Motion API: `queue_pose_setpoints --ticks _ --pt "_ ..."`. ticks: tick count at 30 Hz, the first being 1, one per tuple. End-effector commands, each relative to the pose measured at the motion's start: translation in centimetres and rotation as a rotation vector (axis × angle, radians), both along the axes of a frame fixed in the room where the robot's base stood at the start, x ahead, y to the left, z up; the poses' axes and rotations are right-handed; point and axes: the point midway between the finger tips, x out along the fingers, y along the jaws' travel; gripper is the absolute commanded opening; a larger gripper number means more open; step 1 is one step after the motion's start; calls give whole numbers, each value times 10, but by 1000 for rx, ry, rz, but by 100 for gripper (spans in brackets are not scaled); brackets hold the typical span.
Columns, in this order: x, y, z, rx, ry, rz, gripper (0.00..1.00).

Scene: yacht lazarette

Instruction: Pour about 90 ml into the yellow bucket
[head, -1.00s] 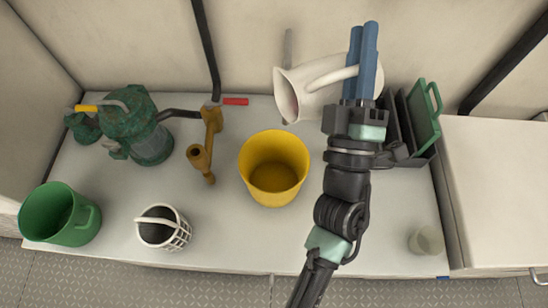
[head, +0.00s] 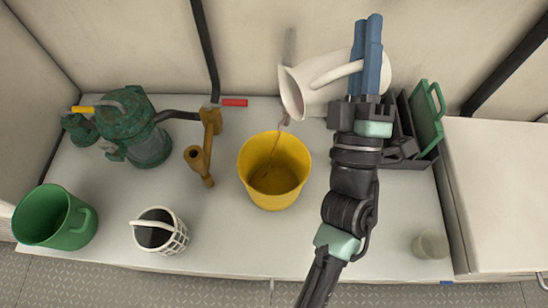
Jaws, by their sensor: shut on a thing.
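The yellow bucket (head: 274,185) stands upright on the white bench near its middle. My gripper (head: 366,60) is shut on the handle of a white jug (head: 318,90) and holds it above the back of the bench. The jug is tilted to the left, with its mouth facing left and down. A thin brownish stream (head: 277,148) runs from its lip into the bucket. The liquid level in the bucket is hard to tell.
A green pump (head: 140,130) and a brown pipe fitting (head: 206,150) stand left of the bucket. A green bucket (head: 55,217) and a white basket (head: 160,232) are front left. A dark rack (head: 418,152) is right of the arm; a translucent cup (head: 430,244) stands front right.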

Motion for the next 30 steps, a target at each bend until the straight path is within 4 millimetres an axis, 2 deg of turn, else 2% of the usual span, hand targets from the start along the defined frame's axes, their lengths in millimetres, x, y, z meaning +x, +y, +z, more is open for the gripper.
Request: queue_pose_setpoints --ticks 30 --pt "4 -3 2 -47 -39 -1 0"
